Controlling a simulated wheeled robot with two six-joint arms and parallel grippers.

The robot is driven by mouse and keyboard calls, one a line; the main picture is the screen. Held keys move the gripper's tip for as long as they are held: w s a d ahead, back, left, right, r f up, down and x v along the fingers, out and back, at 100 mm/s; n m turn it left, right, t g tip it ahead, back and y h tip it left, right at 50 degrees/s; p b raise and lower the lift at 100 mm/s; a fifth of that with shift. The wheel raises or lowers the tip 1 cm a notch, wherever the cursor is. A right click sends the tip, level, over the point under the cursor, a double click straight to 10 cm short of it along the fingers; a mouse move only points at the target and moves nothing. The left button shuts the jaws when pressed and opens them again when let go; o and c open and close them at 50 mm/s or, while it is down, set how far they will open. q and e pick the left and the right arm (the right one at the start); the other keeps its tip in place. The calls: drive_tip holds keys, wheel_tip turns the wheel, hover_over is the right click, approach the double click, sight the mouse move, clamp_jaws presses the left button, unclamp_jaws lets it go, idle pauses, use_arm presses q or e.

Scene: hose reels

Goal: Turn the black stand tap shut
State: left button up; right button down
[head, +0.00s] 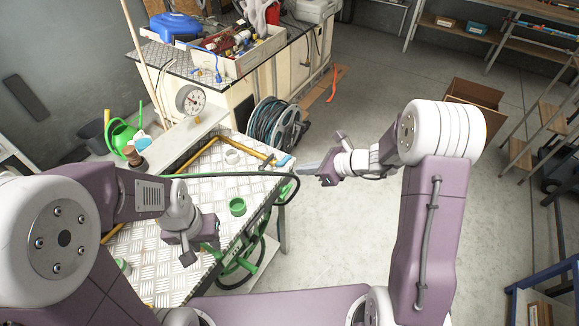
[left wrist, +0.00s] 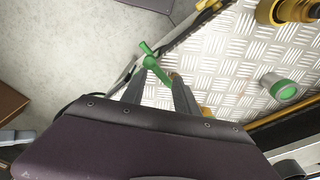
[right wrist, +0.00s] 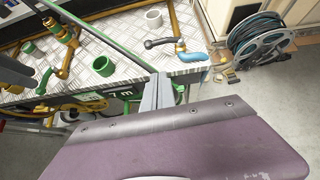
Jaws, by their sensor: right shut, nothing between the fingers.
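The black stand tap (right wrist: 160,42) shows in the right wrist view as a black lever by a brass pipe near the bench's edge. In the head view it is a small dark shape (head: 267,164) beside a blue piece. My right gripper (head: 304,168) is shut and empty, off the bench's right edge; its closed fingers (right wrist: 158,82) show below the tap in the right wrist view.
The metal bench (head: 160,262) carries a green cup (head: 237,207), a white ring (head: 232,157) and brass pipes. A dark green hose (head: 225,174) crosses it. A hose reel (head: 278,125) stands behind.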

sight(266, 165)
use_arm(q)
drive_tip(key=shift+d+r, duration=0.1)
drive_tip(key=shift+r, duration=0.2)
drive_tip(key=shift+r+p, duration=0.7)
drive_tip(key=shift+p, duration=0.3)
use_arm(e)
drive_tip(key=x, duration=0.3)
drive_tip(key=a+r+x, duration=0.1)
drive_tip(key=x, duration=0.3)
drive_tip(key=r+x, duration=0.1)
drive_tip(key=x, duration=0.2)
drive_tip(key=shift+w+a+f, duration=0.1)
drive_tip(key=shift+w+a, duration=0.25)
drive_tip(key=shift+w, duration=0.15)
use_arm(q)
drive_tip(key=shift+r, duration=0.1)
use_arm(e)
drive_tip(key=shift+w+a, duration=0.2)
drive_tip(key=shift+a, duration=0.15)
use_arm(q)
drive_tip(key=shift+f+b, duration=0.5)
drive_tip(key=shift+f, duration=0.1)
use_arm(e)
drive_tip(key=shift+w+a+f, duration=0.15)
drive_tip(key=shift+w+a, duration=0.05)
drive_tip(key=shift+a, duration=0.35)
use_arm(q)
drive_tip(key=shift+s+d+r, duration=0.1)
use_arm(e)
drive_tip(key=shift+r, duration=0.3)
